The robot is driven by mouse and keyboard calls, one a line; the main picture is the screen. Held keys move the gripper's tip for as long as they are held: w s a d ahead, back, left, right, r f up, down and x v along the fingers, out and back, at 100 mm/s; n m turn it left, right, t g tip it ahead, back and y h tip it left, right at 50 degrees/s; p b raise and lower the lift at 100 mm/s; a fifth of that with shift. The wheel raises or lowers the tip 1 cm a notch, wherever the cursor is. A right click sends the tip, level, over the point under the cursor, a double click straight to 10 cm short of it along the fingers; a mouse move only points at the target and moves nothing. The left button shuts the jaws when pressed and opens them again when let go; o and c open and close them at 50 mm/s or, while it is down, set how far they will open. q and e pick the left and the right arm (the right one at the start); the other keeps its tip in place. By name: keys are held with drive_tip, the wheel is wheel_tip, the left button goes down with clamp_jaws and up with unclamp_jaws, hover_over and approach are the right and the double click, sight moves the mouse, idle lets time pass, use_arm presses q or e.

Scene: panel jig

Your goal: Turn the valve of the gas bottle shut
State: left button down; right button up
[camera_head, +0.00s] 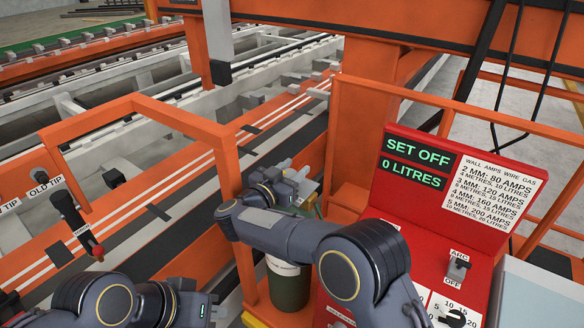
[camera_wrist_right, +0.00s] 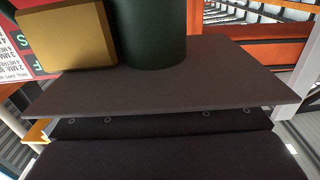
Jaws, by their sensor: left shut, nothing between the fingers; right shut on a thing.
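The gas bottle (camera_head: 288,287) is a dark green upright cylinder with a pale label, standing beside the red machine. Its top and valve are mostly hidden behind my right arm and gripper. My right gripper (camera_head: 308,187) is at the bottle's top, shut on the valve, whose turn I cannot read. In the right wrist view a dark green cylinder (camera_wrist_right: 152,32), seemingly the bottle, and a gold block (camera_wrist_right: 66,36) stand close beyond a dark plate-like part. My left gripper (camera_head: 218,311) is low at the bottom of the head view, shut and empty, away from the bottle.
The red machine (camera_head: 395,222) has a display reading SET OFF, 0 LITRES, and an ARC switch (camera_head: 458,268) at OFF. Orange rails (camera_head: 225,160) stand left of the bottle. A torch (camera_head: 75,222) hangs at left near an OLD TIP label. A conveyor-like jig lies behind.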

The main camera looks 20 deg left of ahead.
idle(0.4)
drive_tip(key=o, duration=1)
drive_tip(key=shift+c, duration=0.2)
drive_tip(key=b+v, duration=0.2)
drive_tip(key=v, duration=0.5)
drive_tip(key=shift+s+a, duration=0.15)
drive_tip(key=shift+s, duration=0.2)
